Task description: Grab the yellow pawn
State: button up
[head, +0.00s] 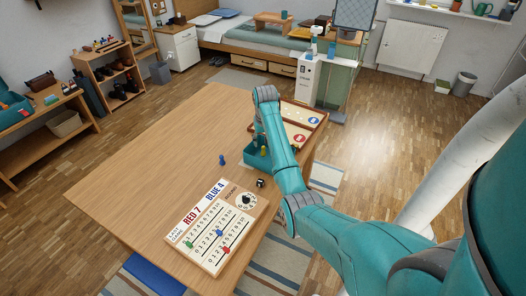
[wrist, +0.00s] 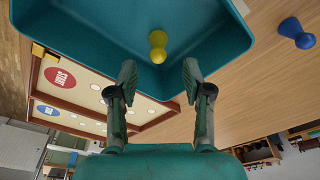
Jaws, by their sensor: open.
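The yellow pawn (wrist: 158,46) is inside a teal tray (wrist: 75,25) in the wrist view, close to the tray's near wall. My gripper (wrist: 158,72) is open, with one finger on each side of the pawn's line. The pawn shows beyond the fingertips, and nothing is held between them. In the head view, the teal tray (head: 249,157) sits on the wooden table, partly hidden by my arm. A small yellow shape, likely the pawn (head: 263,149), shows in it beside my arm. My fingertips are hidden in the head view.
A blue pawn (head: 222,160) stands on the table (head: 150,150) left of the tray. A framed game board (head: 311,122) lies beyond my arm. The table's left side is clear.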

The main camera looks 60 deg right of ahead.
aim_at(263, 146)
notch_tip(263, 146, down, 5)
jog(key=shift+d+r, duration=0.1)
jog(key=shift+d, duration=0.05)
jog(key=c, duration=0.8)
